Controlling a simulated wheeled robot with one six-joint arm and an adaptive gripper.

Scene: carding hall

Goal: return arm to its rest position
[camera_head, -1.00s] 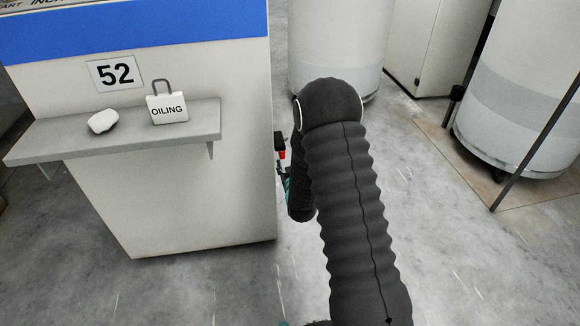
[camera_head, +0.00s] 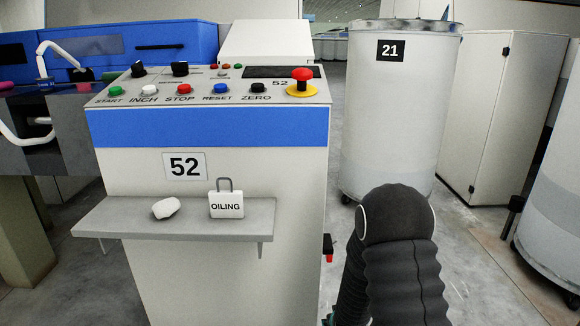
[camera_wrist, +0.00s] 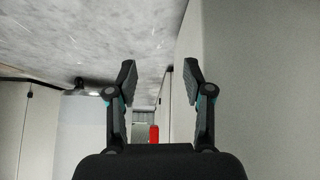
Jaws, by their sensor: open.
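My arm, in a dark ribbed sleeve, rises at the lower right of the head view, to the right of the control cabinet. My gripper (camera_wrist: 160,85) shows in the wrist view with its two fingers spread apart and nothing between them. In the head view the fingers are mostly hidden behind my arm and below the picture's edge. A small red part (camera_wrist: 154,134) shows beyond the fingers in the wrist view. A pale cabinet side fills the right of that view.
The cabinet numbered 52 (camera_head: 220,280) has buttons, a red emergency stop (camera_head: 302,76) and a shelf (camera_head: 110,220). On the shelf are a white lump (camera_head: 166,208) and an OILING padlock (camera_head: 226,205). Can 21 (camera_head: 395,120) stands behind my arm.

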